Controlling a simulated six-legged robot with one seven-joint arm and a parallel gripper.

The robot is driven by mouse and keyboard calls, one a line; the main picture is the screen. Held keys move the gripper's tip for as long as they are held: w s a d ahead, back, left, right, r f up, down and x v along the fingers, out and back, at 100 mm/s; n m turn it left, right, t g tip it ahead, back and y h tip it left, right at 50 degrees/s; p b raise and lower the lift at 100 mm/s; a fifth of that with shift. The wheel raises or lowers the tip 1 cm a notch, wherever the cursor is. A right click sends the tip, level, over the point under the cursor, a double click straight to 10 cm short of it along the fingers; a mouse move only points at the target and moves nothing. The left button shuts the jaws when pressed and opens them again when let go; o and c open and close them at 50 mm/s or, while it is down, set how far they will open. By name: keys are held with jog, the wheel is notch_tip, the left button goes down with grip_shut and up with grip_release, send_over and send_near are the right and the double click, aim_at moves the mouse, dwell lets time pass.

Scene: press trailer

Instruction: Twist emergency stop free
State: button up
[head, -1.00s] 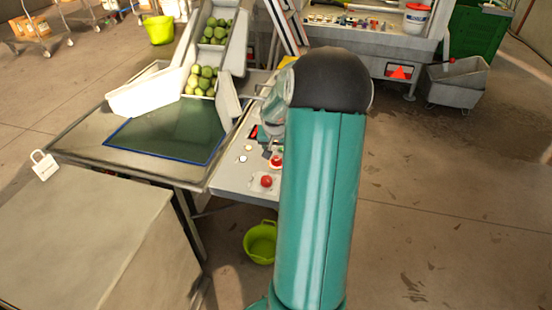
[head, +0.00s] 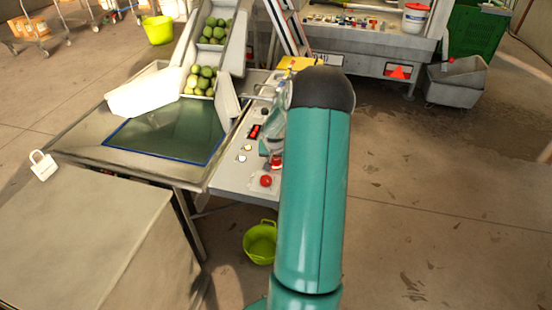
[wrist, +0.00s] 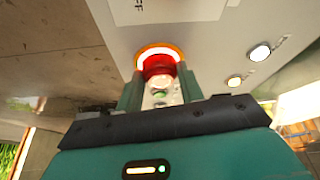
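The emergency stop, a red round button (wrist: 160,65) with a lit white-orange ring, sits on a grey control panel (wrist: 200,38) in the wrist view. My gripper (wrist: 161,80) has its teal fingers apart, one on each side of the button. Whether they touch it is not clear. In the head view my gripper (head: 270,147) is low over the panel (head: 232,178), close above a red button (head: 277,162). A second red button (head: 266,181) lies nearer the panel's front edge. My arm hides the panel's right side.
Two lit white buttons (wrist: 260,52) are beside the emergency stop. A sorting table (head: 75,140) with a green belt joins the panel on the left. A grey box (head: 90,235) stands front left. A green tub (head: 261,243) is on the floor below. The floor right is open.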

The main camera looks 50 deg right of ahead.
jog(key=c, duration=0.4)
jog(key=shift+m, duration=0.4)
jog(key=shift+w+a+m+g, duration=0.15)
jog(key=shift+w+m+g, duration=0.2)
jog(key=shift+m, duration=0.55)
jog(key=m+g, duration=0.2)
jog(key=m, duration=0.3)
jog(key=shift+h, duration=0.4)
jog(key=o, duration=1)
